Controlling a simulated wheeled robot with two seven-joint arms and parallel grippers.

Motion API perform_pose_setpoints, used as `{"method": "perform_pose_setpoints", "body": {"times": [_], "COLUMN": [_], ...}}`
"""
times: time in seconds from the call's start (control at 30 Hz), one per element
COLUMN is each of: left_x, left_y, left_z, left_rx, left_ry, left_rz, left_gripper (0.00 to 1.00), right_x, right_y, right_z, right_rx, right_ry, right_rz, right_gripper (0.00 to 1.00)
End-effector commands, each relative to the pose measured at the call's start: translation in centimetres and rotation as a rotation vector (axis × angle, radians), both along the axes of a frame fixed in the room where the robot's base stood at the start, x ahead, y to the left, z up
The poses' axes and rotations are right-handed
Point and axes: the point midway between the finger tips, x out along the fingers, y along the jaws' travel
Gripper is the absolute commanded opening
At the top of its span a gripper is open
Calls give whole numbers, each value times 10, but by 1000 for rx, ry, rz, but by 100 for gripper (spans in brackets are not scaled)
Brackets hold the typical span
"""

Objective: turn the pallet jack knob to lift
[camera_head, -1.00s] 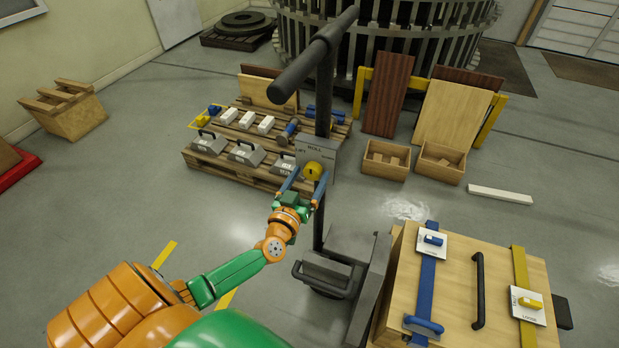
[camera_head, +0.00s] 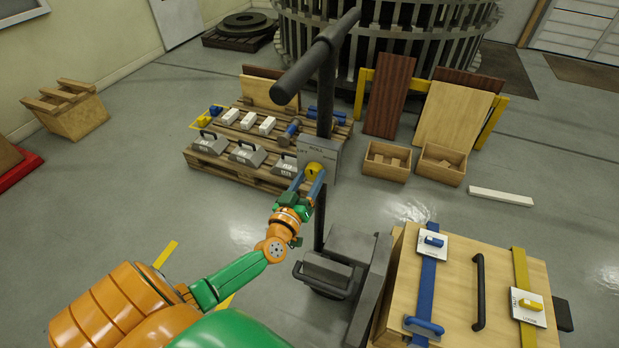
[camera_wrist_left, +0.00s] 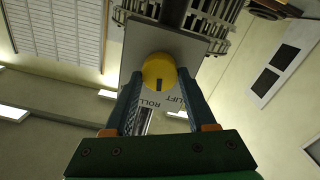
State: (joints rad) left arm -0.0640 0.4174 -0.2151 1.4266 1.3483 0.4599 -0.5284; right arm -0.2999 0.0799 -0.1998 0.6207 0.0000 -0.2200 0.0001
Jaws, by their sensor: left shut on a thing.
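The round yellow knob (camera_head: 314,169) sits on the grey plate (camera_head: 330,152) of the pallet jack's upright post. My left gripper (camera_head: 311,176) is shut on the knob, with a blue finger on either side. In the left wrist view the knob (camera_wrist_left: 159,66) stands at the fingers' tips, and its dark mark points down in the picture. The plate (camera_wrist_left: 195,45) there carries the words ROLL and LIFT below the knob, seen upside down. The mark lies near ROLL and LIFT; I cannot tell exactly which. My right gripper is not in view.
The black T-handle (camera_head: 315,58) rises above the plate. A pallet (camera_head: 235,172) with weights and white blocks stands behind to the left. A strapped wooden crate (camera_head: 455,290) is at the right front. Open floor lies to the left.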

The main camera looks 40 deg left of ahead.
Motion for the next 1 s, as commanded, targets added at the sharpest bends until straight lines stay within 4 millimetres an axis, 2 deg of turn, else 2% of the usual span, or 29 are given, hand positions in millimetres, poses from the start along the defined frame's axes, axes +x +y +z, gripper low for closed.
{"method": "perform_pose_setpoints", "body": {"times": [0.6, 1.0], "left_x": [0, 0], "left_y": [1, 1], "left_z": [-2, -2], "left_rx": [-499, -649], "left_ry": [-120, -155], "left_rz": [-1, -2], "left_gripper": [1, 1], "right_x": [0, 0], "right_y": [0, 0], "right_z": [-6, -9], "right_rx": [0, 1], "right_ry": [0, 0], "right_rz": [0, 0], "right_gripper": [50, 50]}}
